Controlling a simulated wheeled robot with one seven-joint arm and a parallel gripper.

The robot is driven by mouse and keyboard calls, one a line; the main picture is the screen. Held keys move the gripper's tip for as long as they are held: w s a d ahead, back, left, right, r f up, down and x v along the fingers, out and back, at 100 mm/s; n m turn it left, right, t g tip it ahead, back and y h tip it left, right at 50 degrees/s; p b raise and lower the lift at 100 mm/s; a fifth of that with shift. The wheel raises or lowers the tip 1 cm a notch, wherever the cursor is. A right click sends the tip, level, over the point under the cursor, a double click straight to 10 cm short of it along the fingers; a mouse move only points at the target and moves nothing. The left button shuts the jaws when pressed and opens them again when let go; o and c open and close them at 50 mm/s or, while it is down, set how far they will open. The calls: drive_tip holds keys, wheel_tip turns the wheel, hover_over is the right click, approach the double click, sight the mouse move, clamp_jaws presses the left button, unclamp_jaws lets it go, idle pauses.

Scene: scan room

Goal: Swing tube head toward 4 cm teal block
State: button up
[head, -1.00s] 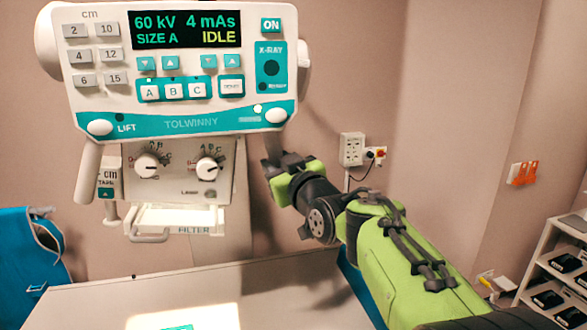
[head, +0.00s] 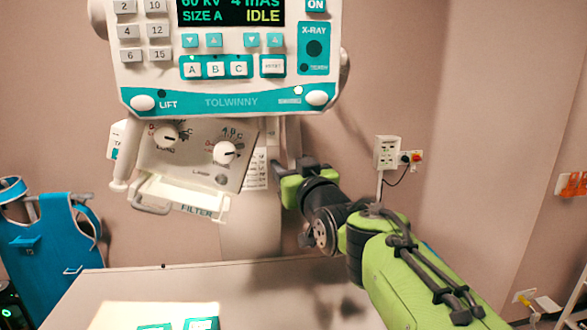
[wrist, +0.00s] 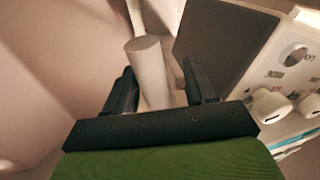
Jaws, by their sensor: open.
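The tube head's white console (head: 225,85) hangs over the table, its display reading IDLE. Below it, the housing with two dials (head: 193,158) and the FILTER tray (head: 178,198) is tilted, its right side lower. Two teal blocks (head: 201,324) (head: 155,327) show at the bottom edge, partly cut off; I cannot tell which is 4 cm. My gripper (head: 284,162) is at the right of the tube head, its tips partly hidden. In the wrist view my gripper (wrist: 160,72) is open, with a white cylindrical handle (wrist: 150,68) between its fingers; contact is unclear.
The pale table (head: 270,290) has a bright lit patch (head: 115,314) around the blocks. A blue apron (head: 55,240) hangs at left. A wall socket box (head: 387,152) is behind my arm, and an orange holder (head: 571,184) is on the right wall.

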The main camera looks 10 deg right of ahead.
drive_tip(key=b+v, duration=0.3)
drive_tip(key=v, duration=1.2)
drive_tip(key=shift+s+b, duration=0.3)
drive_tip(key=shift+s, duration=0.05)
drive_tip(key=shift+f, duration=0.1)
drive_tip(key=s+d+f+m+g+h, duration=0.1)
drive_tip(key=s+d+f+g, duration=0.1)
drive_tip(key=s+f+g, duration=0.4)
drive_tip(key=s+d+f+m+g+h, duration=0.1)
drive_tip(key=s+f+g, duration=0.5)
drive_tip(key=s+f, duration=0.7)
wheel_tip(320, 180, down, 7)
drive_tip(key=shift+s+d+f+m+g+h, duration=0.2)
drive_tip(key=shift+s+d+m+g+h, duration=0.2)
drive_tip(key=shift+h, duration=0.4)
drive_tip(key=shift+w, duration=0.1)
drive_tip(key=shift+c, duration=0.5)
